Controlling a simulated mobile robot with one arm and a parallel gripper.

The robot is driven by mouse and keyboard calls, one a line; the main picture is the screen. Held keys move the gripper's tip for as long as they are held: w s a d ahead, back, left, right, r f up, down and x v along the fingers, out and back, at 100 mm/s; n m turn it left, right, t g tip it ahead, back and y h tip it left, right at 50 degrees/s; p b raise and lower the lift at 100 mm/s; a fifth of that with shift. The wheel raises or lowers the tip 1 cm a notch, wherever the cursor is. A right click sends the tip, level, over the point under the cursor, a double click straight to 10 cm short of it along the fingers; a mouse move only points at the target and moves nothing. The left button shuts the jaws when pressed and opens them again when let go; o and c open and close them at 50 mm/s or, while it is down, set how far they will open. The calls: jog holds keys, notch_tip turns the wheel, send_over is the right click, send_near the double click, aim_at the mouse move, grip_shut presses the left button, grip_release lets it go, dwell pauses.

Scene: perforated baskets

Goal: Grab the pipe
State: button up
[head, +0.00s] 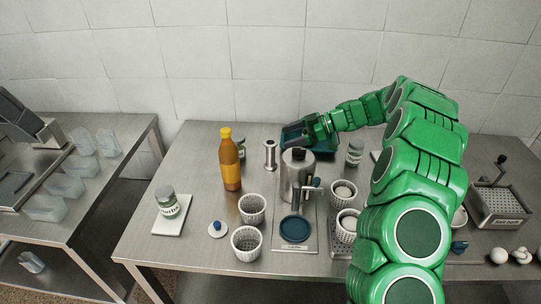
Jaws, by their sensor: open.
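The only pipe-like thing I can make out is a small upright metal tube (270,155) with flared ends. It stands on the steel table, right of the amber bottle and behind the metal press.
An amber bottle (230,164) with a yellow cap stands left of the tube. A metal press (297,175) stands in front. White perforated baskets (246,245) stand near the front edge. A jar (165,202) sits at left. My arm covers much of the right side.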

aim_at(272, 142)
jog(key=shift+x, duration=1.35)
jog(key=shift+w+f+x, duration=0.15)
jog(key=shift+x, duration=1.1)
jog(key=shift+w+f+x, duration=0.1)
jog(key=shift+w+x, duration=0.05)
jog(key=shift+x, duration=1.15)
jog(key=shift+d, duration=0.1)
grip_shut()
